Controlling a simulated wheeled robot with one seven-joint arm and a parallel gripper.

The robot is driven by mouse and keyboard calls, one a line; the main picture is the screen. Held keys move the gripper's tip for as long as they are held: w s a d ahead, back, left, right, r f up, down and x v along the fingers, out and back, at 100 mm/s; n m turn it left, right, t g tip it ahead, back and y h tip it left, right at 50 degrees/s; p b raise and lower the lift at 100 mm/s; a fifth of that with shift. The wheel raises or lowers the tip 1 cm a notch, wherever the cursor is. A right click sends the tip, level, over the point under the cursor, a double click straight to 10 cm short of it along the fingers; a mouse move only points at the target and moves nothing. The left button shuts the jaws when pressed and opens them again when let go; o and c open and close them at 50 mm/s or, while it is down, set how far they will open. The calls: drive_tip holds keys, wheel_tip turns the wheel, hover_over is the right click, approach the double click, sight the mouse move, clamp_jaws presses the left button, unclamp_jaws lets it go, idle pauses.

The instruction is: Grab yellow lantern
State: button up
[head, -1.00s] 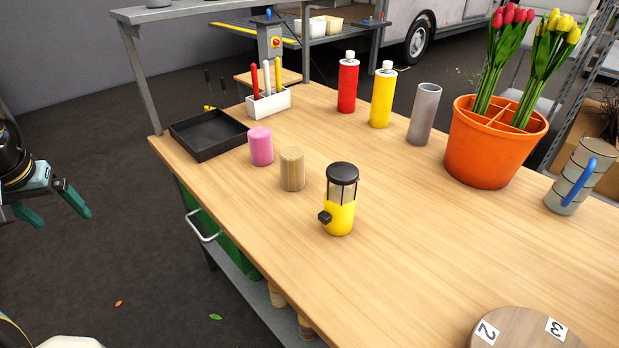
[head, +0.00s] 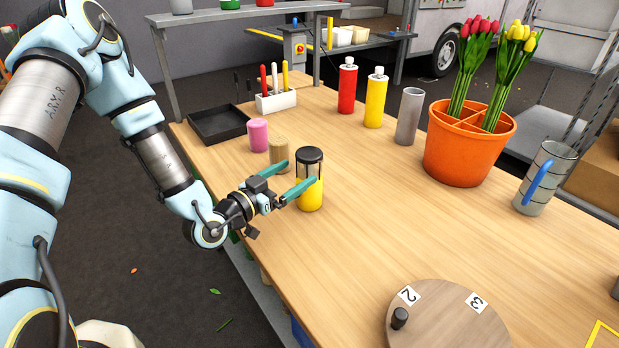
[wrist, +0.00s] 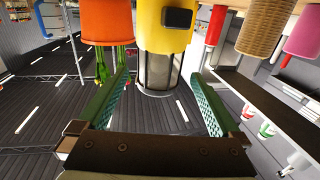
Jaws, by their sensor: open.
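The yellow lantern (head: 310,196) stands upright on the wooden table, with a black lid and clear sides above its yellow body. My gripper (head: 299,172) is open at the lantern, coming from the left. One finger crosses in front of the lantern in the head view, and the other ends at its left. The wrist view is upside down and shows the lantern (wrist: 166,28) centred between the finger lines, at or just past the tips (wrist: 160,76). I cannot tell whether either finger touches it.
A woven tan cylinder (head: 280,150) and a pink cylinder (head: 258,136) stand close behind the gripper. An orange tulip pot (head: 463,157) and a grey mug (head: 545,178) are at right. A round numbered board (head: 450,325) lies at front. The table right of the lantern is clear.

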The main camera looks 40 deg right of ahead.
sight(299, 171)
drive_tip(key=d, duration=0.2)
drive_tip(key=d+p, duration=0.1)
drive_tip(key=shift+w+d, duration=0.3)
drive_tip(key=shift+d, duration=0.1)
drive_tip(key=d+p, duration=0.1)
drive_tip(key=d, duration=0.1)
drive_tip(key=d+p, duration=0.2)
drive_tip(key=shift+w+r, duration=0.1)
drive_tip(key=shift+w, duration=0.1)
drive_tip(key=shift+w+d, duration=0.1)
drive_tip(key=shift+d, duration=0.4)
drive_tip(key=c, duration=1.5)
